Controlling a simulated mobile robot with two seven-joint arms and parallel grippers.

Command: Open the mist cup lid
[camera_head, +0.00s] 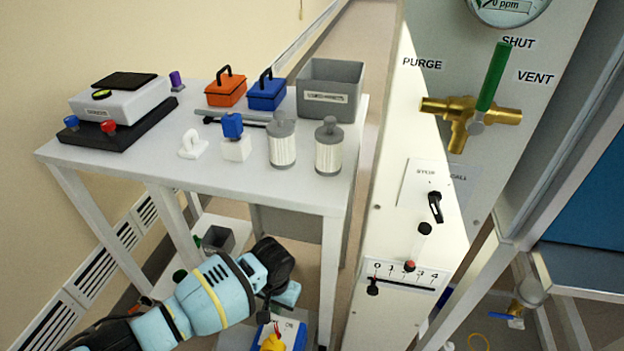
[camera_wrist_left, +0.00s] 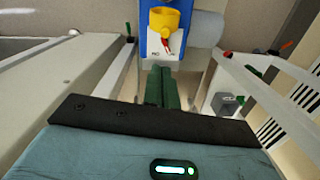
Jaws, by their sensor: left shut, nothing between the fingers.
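No part labelled as a mist cup shows. A yellow cup-like part (camera_wrist_left: 168,20) sits on a blue and white device in the left wrist view, straight beyond my fingers. It also shows at the bottom edge of the head view (camera_head: 271,343), partly cut off. I cannot tell whether its lid is open or shut. My left gripper (camera_wrist_left: 162,76) is shut, its green fingers together and empty, apart from the yellow part. In the head view my left arm reaches in from the lower left, and its fingertips are hidden. My right gripper is not in view.
A white table (camera_head: 222,184) stands behind my left arm, with canisters, small toolboxes and a grey bin (camera_head: 330,92) on it. A white panel with a green-handled valve (camera_head: 492,78) rises at the right. A table leg (camera_head: 330,275) stands just right of my wrist.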

